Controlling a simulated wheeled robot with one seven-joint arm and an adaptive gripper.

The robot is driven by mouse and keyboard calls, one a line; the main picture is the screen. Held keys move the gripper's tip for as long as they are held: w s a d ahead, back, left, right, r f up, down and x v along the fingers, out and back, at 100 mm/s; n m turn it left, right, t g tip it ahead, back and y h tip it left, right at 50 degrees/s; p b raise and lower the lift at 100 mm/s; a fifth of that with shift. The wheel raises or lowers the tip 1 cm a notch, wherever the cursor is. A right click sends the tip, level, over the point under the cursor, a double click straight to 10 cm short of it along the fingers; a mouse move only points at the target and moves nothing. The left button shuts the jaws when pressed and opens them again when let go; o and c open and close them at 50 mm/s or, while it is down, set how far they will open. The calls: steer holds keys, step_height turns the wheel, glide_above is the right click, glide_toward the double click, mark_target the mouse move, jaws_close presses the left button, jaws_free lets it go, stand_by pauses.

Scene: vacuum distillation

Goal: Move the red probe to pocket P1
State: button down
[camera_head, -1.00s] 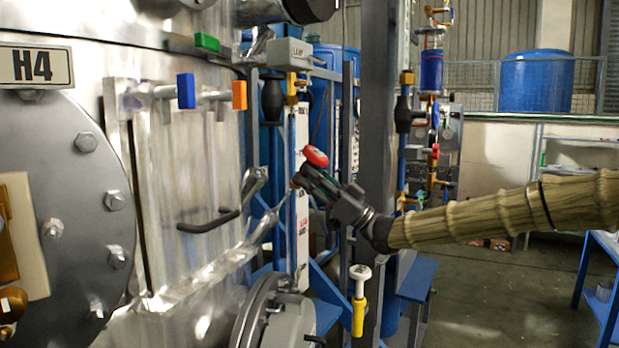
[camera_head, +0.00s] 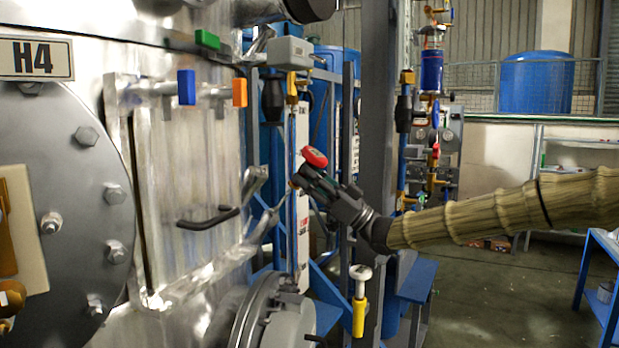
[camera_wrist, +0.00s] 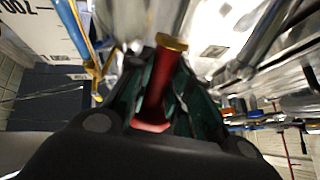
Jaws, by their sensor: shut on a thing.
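The red probe (camera_head: 314,157) is held in my gripper (camera_head: 306,178), and its red head shows above the fingers in the head view. In the wrist view the red probe (camera_wrist: 160,85) is a red shaft with a brass-coloured end, lying between the dark green-lined fingers of my gripper (camera_wrist: 168,92). The gripper is shut on it, in the air to the right of the metal vessel (camera_head: 185,180). No label reading P1 can be made out, so I cannot tell which opening is pocket P1.
Blue (camera_head: 186,87), orange (camera_head: 240,92) and green (camera_head: 207,40) blocks sit on fittings of the vessel. A black handle (camera_head: 208,220) juts from its face. A grey post (camera_head: 376,130) stands behind my gripper. A yellow-handled fitting (camera_head: 358,315) is below. Floor is open at right.

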steer(key=w+a+f+b, duration=0.1)
steer(key=a+f+b, duration=0.4)
steer(key=f, duration=0.2)
steer(key=shift+w+f, duration=0.2)
steer(key=shift+w, duration=0.15)
stand_by(3.8)
steer(key=c, duration=1.2)
jaws_free()
steer(key=v, duration=1.2)
